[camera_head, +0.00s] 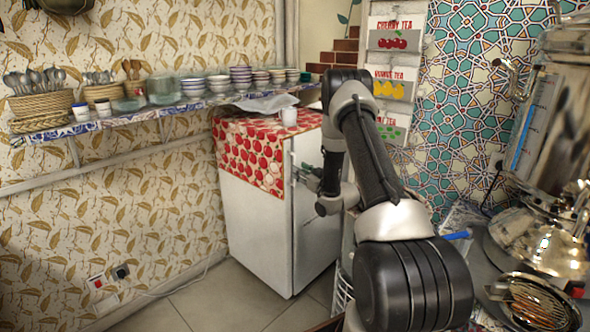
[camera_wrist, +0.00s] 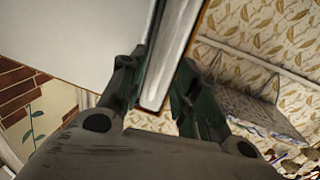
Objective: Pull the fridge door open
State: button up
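The white fridge (camera_head: 262,228) stands by the left wall, with a red cherry-patterned cloth over its top. Its door side (camera_head: 307,238) faces right, partly hidden by my arm. No clear gap at the door shows in the head view. My gripper (camera_head: 305,179) is at the upper part of the door, near its left edge. In the wrist view my gripper's two fingers (camera_wrist: 163,60) lie on either side of a pale upright strip (camera_wrist: 175,45) of the fridge, close to both its sides. Whether they press on it, I cannot tell.
A shelf (camera_head: 205,99) with bowls, cups and cutlery runs along the left wall above the fridge's height. A white cup (camera_head: 289,117) stands on the fridge. Metal samovar ware (camera_head: 541,240) crowds the right. Tiled floor (camera_head: 215,298) in front is clear.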

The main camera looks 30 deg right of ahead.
aim_at(295, 183)
jog(key=shift+w+a, duration=0.15)
jog(key=shift+w, duration=0.95)
jog(key=shift+w+a, duration=0.15)
jog(key=shift+w, duration=0.9)
grip_shut()
